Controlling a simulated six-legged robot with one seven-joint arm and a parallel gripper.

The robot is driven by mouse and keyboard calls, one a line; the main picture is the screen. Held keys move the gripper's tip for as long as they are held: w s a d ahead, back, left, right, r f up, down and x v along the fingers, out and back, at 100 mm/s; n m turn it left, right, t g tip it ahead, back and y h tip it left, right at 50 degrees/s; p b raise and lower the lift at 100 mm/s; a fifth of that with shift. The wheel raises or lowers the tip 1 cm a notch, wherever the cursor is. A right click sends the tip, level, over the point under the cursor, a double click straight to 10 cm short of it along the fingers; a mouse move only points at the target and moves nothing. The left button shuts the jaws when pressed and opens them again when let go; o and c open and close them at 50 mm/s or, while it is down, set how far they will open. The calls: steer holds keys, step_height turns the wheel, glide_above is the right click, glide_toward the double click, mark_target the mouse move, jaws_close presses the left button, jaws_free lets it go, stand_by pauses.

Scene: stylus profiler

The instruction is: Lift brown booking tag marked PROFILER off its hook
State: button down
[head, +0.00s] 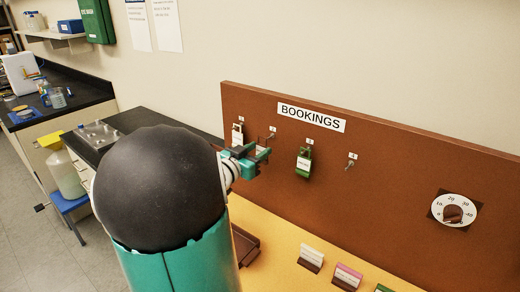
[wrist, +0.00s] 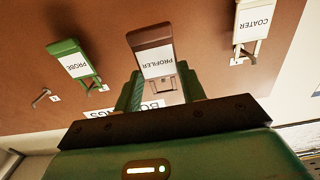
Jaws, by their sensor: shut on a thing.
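The brown booking tag marked PROFILER (wrist: 150,38) shows in the wrist view, its white label turned upside down. My gripper (wrist: 160,90) is shut on its lower part in that picture, one green finger on each side. In the head view my gripper (head: 258,155) is at the brown bookings board (head: 400,150), by the second hook (head: 271,134). My own arm hides part of the board there, and the tag is mostly covered by the fingers. I cannot tell whether its loop is still around the hook.
A white COATER tag (wrist: 250,22) and a green PROBE tag (wrist: 72,62) hang either side. The rightmost hook (head: 350,163) is bare. A dial (head: 454,210) is at the board's right. Small label holders (head: 311,259) stand on the yellow surface below.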

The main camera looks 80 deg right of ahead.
steer(key=v, duration=0.4)
steer(key=shift+w+a, duration=0.15)
steer(key=shift+a, duration=0.15)
stand_by(0.6)
